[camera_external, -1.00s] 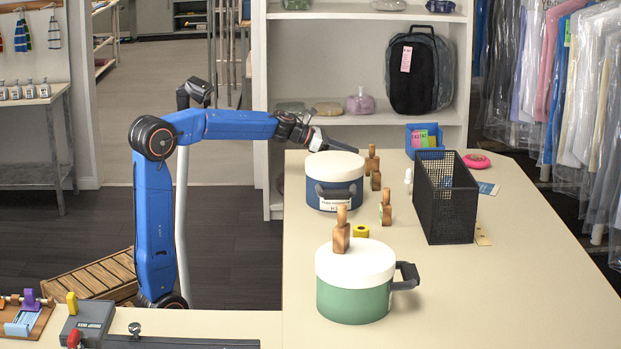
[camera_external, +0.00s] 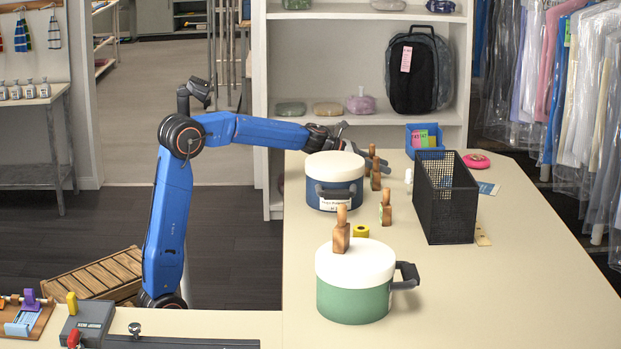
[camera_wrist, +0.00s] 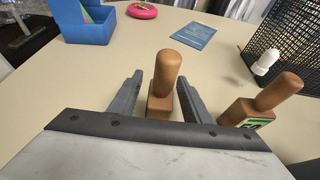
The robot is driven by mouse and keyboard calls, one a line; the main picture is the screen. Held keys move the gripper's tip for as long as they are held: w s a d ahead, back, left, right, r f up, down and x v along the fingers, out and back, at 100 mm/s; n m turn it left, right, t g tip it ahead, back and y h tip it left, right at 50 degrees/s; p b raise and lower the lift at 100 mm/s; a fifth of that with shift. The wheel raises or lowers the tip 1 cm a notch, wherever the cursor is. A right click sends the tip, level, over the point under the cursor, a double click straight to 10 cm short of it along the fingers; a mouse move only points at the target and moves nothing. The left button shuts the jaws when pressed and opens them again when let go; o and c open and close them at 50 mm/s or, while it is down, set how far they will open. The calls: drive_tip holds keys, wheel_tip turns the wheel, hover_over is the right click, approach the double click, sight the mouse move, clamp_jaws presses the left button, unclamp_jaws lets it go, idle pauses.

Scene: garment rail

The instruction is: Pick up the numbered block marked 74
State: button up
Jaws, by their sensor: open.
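Several wooden numbered blocks with knob handles stand on the table; I cannot read 74 on any of them. One wooden block (camera_wrist: 161,104) is upright between my open fingers in the wrist view, with a slight gap on each side; it also shows partly hidden in the external view (camera_external: 376,181). My gripper (camera_wrist: 163,88) is open, low over the table behind the blue-grey pot; it also shows in the external view (camera_external: 382,162). A second wooden block (camera_wrist: 280,92) with a green label lies right of my fingers in the wrist view. Another block (camera_external: 341,231) stands on the green pot's lid.
The blue pot (camera_external: 334,181) with white lid is close to my gripper. A black mesh basket (camera_external: 445,200), a small white bottle (camera_wrist: 265,62), a blue bin (camera_wrist: 89,26) and a pink disc (camera_wrist: 142,11) surround the area. The green pot (camera_external: 354,298) stands in front.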

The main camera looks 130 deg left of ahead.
drive_tip(key=shift+w+a, duration=0.2)
clamp_jaws()
